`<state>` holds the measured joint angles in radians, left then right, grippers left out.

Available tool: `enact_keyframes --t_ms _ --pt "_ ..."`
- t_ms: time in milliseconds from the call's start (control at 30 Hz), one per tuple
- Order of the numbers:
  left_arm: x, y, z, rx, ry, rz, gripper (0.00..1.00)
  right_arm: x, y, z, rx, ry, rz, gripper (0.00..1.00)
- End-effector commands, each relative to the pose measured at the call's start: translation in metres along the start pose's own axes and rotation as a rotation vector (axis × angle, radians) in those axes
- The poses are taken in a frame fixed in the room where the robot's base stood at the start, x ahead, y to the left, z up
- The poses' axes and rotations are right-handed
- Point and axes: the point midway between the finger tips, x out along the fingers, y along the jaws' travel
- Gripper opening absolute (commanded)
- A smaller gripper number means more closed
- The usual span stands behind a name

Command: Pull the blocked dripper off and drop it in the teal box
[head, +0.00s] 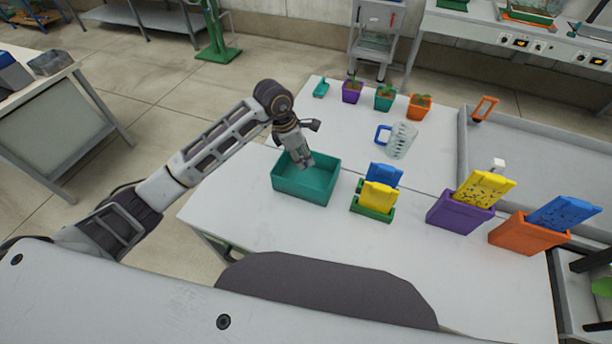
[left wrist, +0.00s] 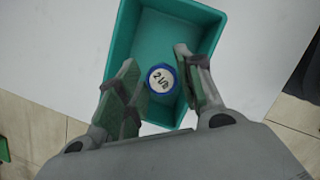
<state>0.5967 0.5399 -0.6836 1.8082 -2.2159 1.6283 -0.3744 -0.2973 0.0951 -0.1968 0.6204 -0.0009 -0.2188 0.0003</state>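The teal box (head: 318,188) stands open on the near left of the white table; its rim also shows in the left wrist view (left wrist: 213,22). My left gripper (head: 303,163) points down over the box. In the left wrist view its two fingers (left wrist: 158,72) are apart. Between and beyond them is a round dripper (left wrist: 162,78) with a blue rim and a white face marked "2 l/h". It appears to be inside the box, clear of the fingers; its exact height is hard to tell. The head view does not show the dripper. My right gripper is out of view.
Right of the box stand a green holder (head: 371,212) with blue and yellow cards, a purple holder (head: 459,213) and an orange holder (head: 527,236). Behind are a clear jug (head: 401,140) and several small potted plants. A grey tray (head: 540,140) borders the right.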

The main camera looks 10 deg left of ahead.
Motion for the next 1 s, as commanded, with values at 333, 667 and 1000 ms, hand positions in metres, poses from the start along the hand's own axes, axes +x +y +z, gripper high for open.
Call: enact_keyframes --t_ms 333,667,1000 --pt "0.0 0.0 0.0 0.0 0.0 0.0 0.54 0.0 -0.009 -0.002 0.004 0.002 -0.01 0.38" --pt "-0.011 0.001 0.0 0.0 -0.001 0.002 0.54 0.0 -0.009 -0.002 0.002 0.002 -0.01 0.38" --pt "-0.054 0.001 0.0 0.001 -0.001 0.004 0.54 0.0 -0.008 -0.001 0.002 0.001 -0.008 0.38"
